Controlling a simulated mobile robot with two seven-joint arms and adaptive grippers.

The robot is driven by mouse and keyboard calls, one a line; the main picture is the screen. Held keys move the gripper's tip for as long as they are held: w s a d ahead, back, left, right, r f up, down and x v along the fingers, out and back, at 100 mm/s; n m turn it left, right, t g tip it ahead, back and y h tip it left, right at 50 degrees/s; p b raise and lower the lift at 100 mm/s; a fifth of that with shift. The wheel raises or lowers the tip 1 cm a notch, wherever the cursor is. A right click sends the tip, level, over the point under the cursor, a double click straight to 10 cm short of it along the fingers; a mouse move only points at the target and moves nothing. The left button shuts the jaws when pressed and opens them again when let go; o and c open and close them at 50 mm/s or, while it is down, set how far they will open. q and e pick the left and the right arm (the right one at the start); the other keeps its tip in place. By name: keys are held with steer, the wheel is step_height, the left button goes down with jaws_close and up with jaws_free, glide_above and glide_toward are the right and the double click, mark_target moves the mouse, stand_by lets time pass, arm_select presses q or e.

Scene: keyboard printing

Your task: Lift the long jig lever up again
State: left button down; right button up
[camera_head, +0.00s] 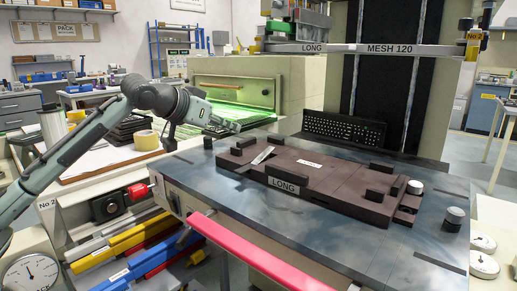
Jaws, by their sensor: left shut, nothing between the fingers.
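The dark brown long jig (335,183) lies on the grey metal table, with a "LONG" label (284,186) on its front edge. A small pale metal piece (262,155) rests tilted on the jig's left part; I cannot tell if it is the lever. A red knob (138,191) on a short shaft sticks out at the table's left side. My left gripper (233,126) is shut and empty, beyond the jig's left back corner and apart from the red knob. My right gripper is out of view.
A black keyboard (344,130) stands behind the jig. A green-lit machine opening (235,107) is behind my left gripper. A red rail (255,258) runs along the front. A screen frame marked "MESH 120" (392,49) hangs above.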

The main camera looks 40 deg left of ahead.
mark_target(265, 151)
arm_select(q)
steer(key=p+x, duration=0.3)
steer(key=x, duration=0.6)
steer(key=shift+w+d, duration=0.15)
steer(key=shift+w, duration=0.2)
steer(key=f, duration=0.1)
steer(key=w+f, duration=0.1)
steer(key=shift+f, duration=0.4)
steer(key=shift+w+f, duration=0.2)
steer(key=shift+f, duration=0.55)
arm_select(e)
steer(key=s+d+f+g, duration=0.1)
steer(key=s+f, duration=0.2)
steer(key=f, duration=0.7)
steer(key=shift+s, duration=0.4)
